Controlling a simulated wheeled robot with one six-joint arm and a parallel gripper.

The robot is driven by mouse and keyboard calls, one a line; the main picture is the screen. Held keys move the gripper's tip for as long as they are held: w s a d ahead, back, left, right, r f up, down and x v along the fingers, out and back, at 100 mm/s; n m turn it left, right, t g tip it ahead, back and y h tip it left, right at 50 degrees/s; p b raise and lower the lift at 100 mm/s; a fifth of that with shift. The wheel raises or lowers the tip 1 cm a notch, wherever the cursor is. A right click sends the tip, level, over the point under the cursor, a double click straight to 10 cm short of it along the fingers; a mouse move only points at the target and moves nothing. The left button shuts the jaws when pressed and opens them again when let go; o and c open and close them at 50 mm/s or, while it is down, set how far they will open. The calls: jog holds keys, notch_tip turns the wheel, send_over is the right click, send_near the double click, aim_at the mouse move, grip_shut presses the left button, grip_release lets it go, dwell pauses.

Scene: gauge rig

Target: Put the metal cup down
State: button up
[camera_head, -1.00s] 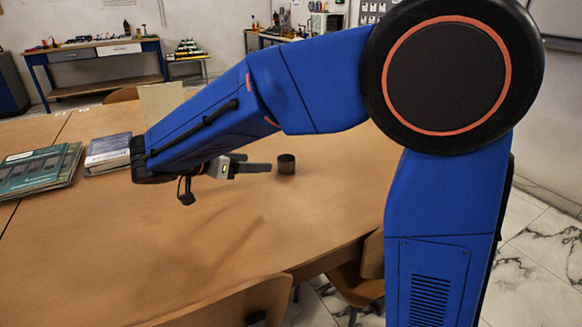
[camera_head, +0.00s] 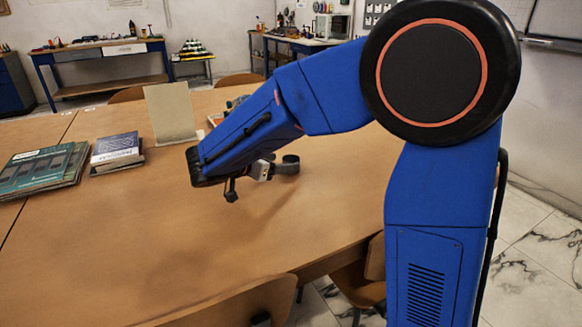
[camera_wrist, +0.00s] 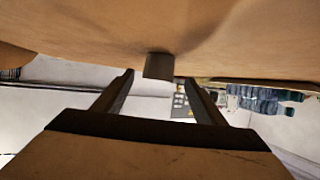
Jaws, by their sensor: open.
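The metal cup (camera_head: 291,159) is a small dark grey cylinder standing upright on the wooden table (camera_head: 230,225). In the wrist view, where the table fills the top of the picture, the cup (camera_wrist: 159,66) sits straight ahead, centred in the gap between my fingertips. My gripper (camera_head: 277,170) is low over the table with its fingers reaching to the cup. In the wrist view my gripper (camera_wrist: 159,78) is open, with clear space on both sides of the cup. My forearm hides part of the table behind the gripper.
Stacked books (camera_head: 115,148) and a flat pile of magazines (camera_head: 42,168) lie at the left of the table. An upright tan board (camera_head: 170,112) stands behind my forearm. The table's front and middle are clear. Chairs (camera_head: 245,300) stand at the near edge.

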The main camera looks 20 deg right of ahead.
aim_at(296, 161)
jog(key=shift+x, duration=2.8)
jog(key=shift+s, duration=0.15)
jog(key=c, duration=1.2)
jog(key=shift+r, duration=0.15)
notch_tip(296, 161, up, 10)
jog(key=shift+f, duration=0.1)
